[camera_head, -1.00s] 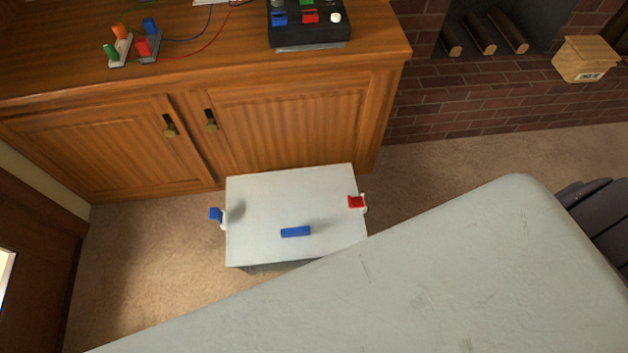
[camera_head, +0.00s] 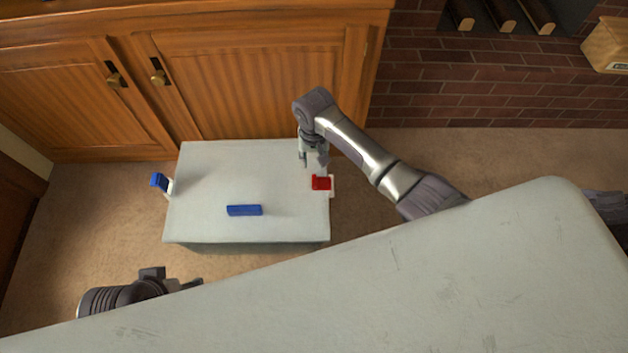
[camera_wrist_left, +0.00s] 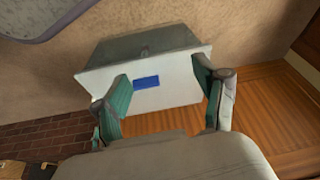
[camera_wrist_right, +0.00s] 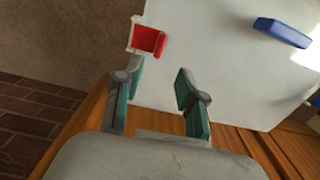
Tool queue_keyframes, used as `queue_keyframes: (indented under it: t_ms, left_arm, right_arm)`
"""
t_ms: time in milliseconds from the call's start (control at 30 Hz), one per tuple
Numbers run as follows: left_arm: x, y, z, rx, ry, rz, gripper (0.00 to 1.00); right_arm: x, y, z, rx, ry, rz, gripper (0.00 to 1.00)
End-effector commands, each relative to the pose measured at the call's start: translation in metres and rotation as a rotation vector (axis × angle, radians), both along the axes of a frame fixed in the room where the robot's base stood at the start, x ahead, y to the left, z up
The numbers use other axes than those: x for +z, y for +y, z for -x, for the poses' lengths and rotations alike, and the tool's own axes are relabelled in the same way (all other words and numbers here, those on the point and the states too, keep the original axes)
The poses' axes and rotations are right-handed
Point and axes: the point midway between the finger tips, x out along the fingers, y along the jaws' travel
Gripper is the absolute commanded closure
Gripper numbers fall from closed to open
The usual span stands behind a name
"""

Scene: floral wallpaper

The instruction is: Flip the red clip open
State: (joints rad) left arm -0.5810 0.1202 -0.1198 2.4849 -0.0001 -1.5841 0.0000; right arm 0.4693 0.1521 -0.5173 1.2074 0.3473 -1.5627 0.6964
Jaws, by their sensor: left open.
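The red clip (camera_head: 321,183) sits at the right edge of a pale box (camera_head: 205,155), with a white part beside it. It also shows in the right wrist view (camera_wrist_right: 148,40), beyond the left finger. My right gripper (camera_head: 314,160) is open and empty, just behind the red clip and apart from it as far as I can tell. In the right wrist view its two fingers stand apart (camera_wrist_right: 155,82). My left gripper (camera_head: 195,284) is in front of the box at lower left; its open fingers show in the left wrist view (camera_wrist_left: 163,78).
A blue clip (camera_head: 159,181) is at the box's left edge. A blue bar (camera_head: 244,210) lies on the top. A wooden cabinet (camera_head: 255,80) stands behind, a brick hearth (camera_head: 470,95) at back right. A large grey surface (camera_head: 450,270) fills the front.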

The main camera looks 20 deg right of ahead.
Motion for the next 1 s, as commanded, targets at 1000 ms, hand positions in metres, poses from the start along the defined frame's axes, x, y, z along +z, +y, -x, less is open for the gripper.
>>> queue_keyframes:
  t_ms: [1000]
  left_arm:
    - [0.071,-0.051,-0.141,-0.064,-0.866,0.189,0.28]
  right_arm:
    - [-0.107,0.000,0.000,0.001,0.000,-0.001,0.60]
